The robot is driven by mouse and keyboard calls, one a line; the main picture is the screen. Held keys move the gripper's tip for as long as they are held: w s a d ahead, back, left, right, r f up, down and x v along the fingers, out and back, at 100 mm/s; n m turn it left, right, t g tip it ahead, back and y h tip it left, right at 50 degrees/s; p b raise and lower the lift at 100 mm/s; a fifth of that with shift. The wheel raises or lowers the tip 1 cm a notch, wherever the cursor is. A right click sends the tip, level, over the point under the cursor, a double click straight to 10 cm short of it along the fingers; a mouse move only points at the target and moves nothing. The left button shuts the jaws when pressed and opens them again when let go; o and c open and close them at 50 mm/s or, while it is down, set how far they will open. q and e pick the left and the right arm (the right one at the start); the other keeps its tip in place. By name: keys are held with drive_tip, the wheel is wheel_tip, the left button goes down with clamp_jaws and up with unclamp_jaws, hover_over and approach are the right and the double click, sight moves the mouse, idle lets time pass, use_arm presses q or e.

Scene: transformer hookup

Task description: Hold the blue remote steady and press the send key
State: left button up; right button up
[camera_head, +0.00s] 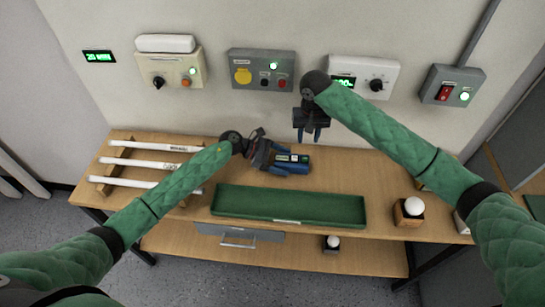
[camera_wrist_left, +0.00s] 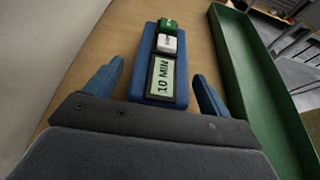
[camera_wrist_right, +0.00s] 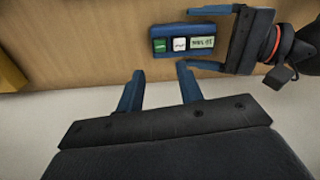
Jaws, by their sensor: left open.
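The blue remote (camera_head: 297,159) lies on the wooden bench behind the green tray. In the left wrist view the remote (camera_wrist_left: 143,84) has a display reading 10 MIN (camera_wrist_left: 162,77), a white key (camera_wrist_left: 166,43) and a green key (camera_wrist_left: 168,25). I cannot read the key labels for certain. My left gripper (camera_wrist_left: 158,75) is open, its fingers on either side of the remote's display end with visible gaps. My right gripper (camera_head: 309,139) is open and empty above the bench, near the wall. In the right wrist view the remote (camera_wrist_right: 172,48) lies beyond its fingertips (camera_wrist_right: 160,72).
The long green tray (camera_head: 288,221) lies along the bench front. White tubes (camera_head: 150,163) rest on a wooden rack at left. A white ball in a wooden holder (camera_head: 409,218) stands at right. Wall boxes, including the grey one with buttons (camera_head: 262,70), line the wall behind.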

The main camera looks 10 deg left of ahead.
use_arm(q)
drive_tip(key=shift+x, duration=1.1)
drive_tip(key=shift+c, duration=0.4)
drive_tip(key=c, duration=1.1)
use_arm(e)
clamp_jaws()
